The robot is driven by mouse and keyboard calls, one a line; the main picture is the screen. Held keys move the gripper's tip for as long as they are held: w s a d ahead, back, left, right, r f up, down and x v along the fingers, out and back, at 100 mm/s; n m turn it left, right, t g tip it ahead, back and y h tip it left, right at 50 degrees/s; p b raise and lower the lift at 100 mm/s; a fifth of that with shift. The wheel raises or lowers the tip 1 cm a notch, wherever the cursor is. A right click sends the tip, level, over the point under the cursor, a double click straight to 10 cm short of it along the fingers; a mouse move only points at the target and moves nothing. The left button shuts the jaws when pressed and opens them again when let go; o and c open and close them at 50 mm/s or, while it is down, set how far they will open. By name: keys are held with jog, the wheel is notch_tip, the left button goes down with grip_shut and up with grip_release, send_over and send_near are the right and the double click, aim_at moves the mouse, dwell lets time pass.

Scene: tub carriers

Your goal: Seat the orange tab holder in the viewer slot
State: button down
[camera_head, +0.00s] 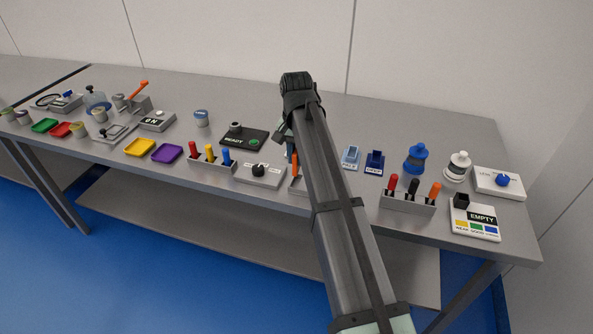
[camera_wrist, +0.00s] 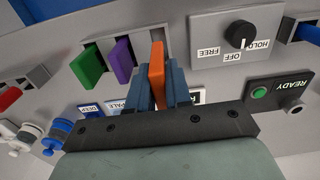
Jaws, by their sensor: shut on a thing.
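The orange tab holder (camera_wrist: 157,60) is between the fingers of my gripper (camera_wrist: 158,86), which is shut on it. It lines up with a green tab (camera_wrist: 87,66) and a purple tab (camera_wrist: 121,56) in a grey rack (camera_wrist: 110,27); I cannot tell whether its lower end is still in the rack. In the head view my arm covers most of the rack, and a bit of orange (camera_head: 296,171) shows at its left end near the table's front edge. A panel marked EMPTY (camera_head: 481,217) has a black box (camera_head: 461,200) on it; whether this is the viewer slot is unclear.
A grey box with a black knob (camera_head: 258,171) and a black READY panel (camera_head: 230,137) lie left of my arm.

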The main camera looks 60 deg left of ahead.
aim_at(296, 170)
jog(key=shift+f, duration=2.55)
jog(key=shift+f, duration=0.15)
jog(key=c, duration=1.1)
grip_release()
jog(key=shift+o, duration=0.2)
jog(key=r, duration=1.3)
jog(key=shift+d+r, duration=0.2)
jog(key=shift+r, duration=0.2)
